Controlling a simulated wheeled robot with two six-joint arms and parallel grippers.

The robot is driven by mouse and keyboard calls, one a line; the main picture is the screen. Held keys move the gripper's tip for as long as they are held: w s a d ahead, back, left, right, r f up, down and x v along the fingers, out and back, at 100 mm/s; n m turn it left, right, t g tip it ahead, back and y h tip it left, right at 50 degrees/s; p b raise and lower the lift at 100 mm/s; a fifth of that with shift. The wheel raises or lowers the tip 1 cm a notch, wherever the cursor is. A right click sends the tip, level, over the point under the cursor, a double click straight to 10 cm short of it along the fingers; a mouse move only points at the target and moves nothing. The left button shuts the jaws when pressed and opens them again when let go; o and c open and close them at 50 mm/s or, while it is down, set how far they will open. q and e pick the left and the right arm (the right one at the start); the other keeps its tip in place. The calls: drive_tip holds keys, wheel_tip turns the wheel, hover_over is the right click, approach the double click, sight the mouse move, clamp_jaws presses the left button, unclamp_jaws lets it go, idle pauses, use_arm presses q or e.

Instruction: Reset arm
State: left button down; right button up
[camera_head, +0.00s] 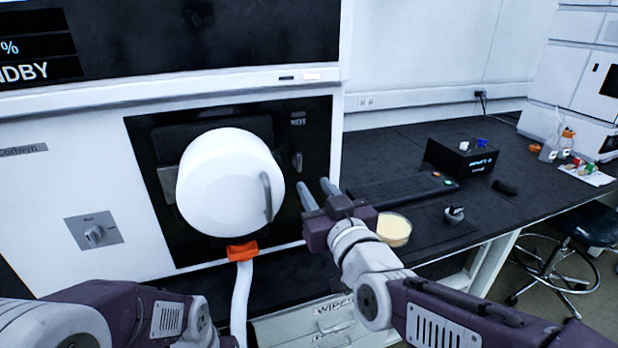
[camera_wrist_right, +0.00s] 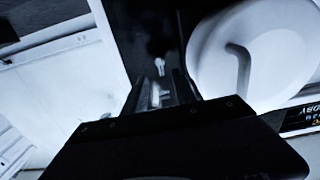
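My right gripper (camera_head: 316,189) is raised in front of the instrument, just right of the white round knob-like cover (camera_head: 222,185). Its two fingers point toward the instrument's black panel with a visible gap between them, and I see nothing held. In the right wrist view the same white round part (camera_wrist_right: 270,50), with its curved handle, is to the right of the fingers, apart from them. My left arm (camera_head: 120,312) crosses the bottom left of the head view; its gripper is outside the picture.
The white instrument (camera_head: 75,180) fills the left. An orange clip (camera_head: 242,251) with a white tube hangs below the round part. On the dark bench are a dish (camera_head: 394,229), keyboard (camera_head: 400,188), black box (camera_head: 461,158) and small dark item (camera_head: 454,214). A stool (camera_head: 590,226) stands right.

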drive_tip(key=shift+s, duration=0.2)
drive_tip(key=w+d+f+m+g+h, duration=0.1)
drive_tip(key=d+f+g+h, duration=0.2)
drive_tip(key=d+f, duration=0.45)
drive_tip(key=w+d+f+m+g+h, duration=0.15)
drive_tip(key=d+f, duration=0.35)
drive_tip(key=f, duration=0.6)
drive_tip(key=s+d+f+m+g, duration=0.1)
drive_tip(key=s+d+f+g, duration=0.2)
drive_tip(key=s+f+g, duration=1.1)
drive_tip(key=s+r+t+p, duration=0.1)
drive_tip(key=s+r+p, duration=0.1)
drive_tip(key=r+p, duration=0.8)
drive_tip(key=s+r+t+p, duration=0.1)
drive_tip(key=s+r+p, duration=0.2)
drive_tip(key=r+p, duration=0.7)
drive_tip(key=shift+a+r+h+p, duration=0.2)
drive_tip(key=shift+h+p, duration=0.25)
drive_tip(key=shift+p, duration=0.3)
drive_tip(key=shift+m+t, duration=0.25)
